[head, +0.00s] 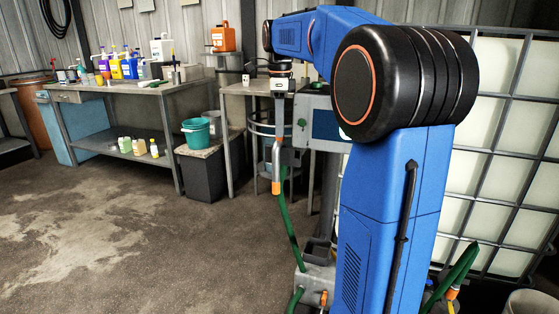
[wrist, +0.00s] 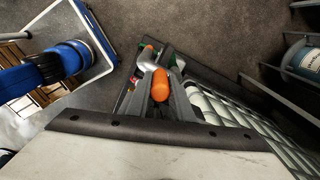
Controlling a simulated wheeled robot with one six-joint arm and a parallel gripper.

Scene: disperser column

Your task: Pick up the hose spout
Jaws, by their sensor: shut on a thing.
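The hose spout (head: 276,158) is a grey metal tube with an orange end, hanging roughly upright below my wrist in the head view. A green hose (head: 291,232) runs down beside it towards a grey metal unit on the floor. In the wrist view, the orange part of the spout (wrist: 160,86) shows between the fingers of my gripper (wrist: 163,78). My gripper is shut on the spout. The fingers hide part of it, and the exact grip line is hard to make out in the head view.
A workbench (head: 130,88) with bottles stands at the back left. A teal bucket (head: 196,132) stands on a dark bin near it. A caged white tank (head: 500,150) fills the right side. The grey floor unit (head: 316,282) is below. Open floor (head: 130,230) lies to the left.

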